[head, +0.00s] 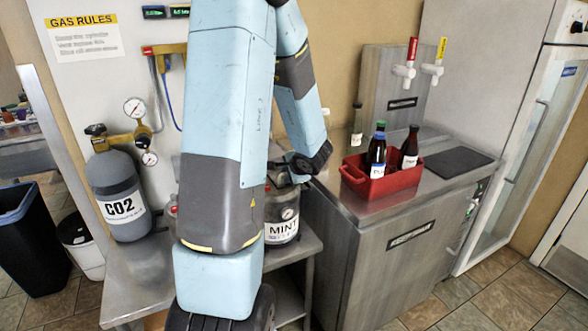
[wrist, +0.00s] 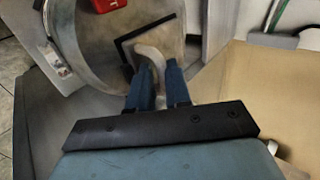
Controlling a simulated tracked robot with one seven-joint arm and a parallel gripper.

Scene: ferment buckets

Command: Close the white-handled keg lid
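The keg labelled MINT (head: 282,229) stands on the steel shelf unit, partly hidden behind my arm. In the wrist view, a round metal keg top (wrist: 85,45) fills the upper left. A pale, curved handle (wrist: 150,54) rises from a black-edged part there and runs between my fingers. My gripper (wrist: 157,85) has its two blue fingers close together, one on each side of this handle, with little gap showing. In the head view, my gripper (head: 303,165) is at the keg's top, and its fingers are hard to make out. How far the lid stands open cannot be told.
A CO2 cylinder (head: 119,194) with gauges stands left on the steel table (head: 135,285). A red crate (head: 383,184) with bottles sits on the steel cabinet (head: 400,260) to the right. A red part (wrist: 108,4) shows at the wrist view's top edge.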

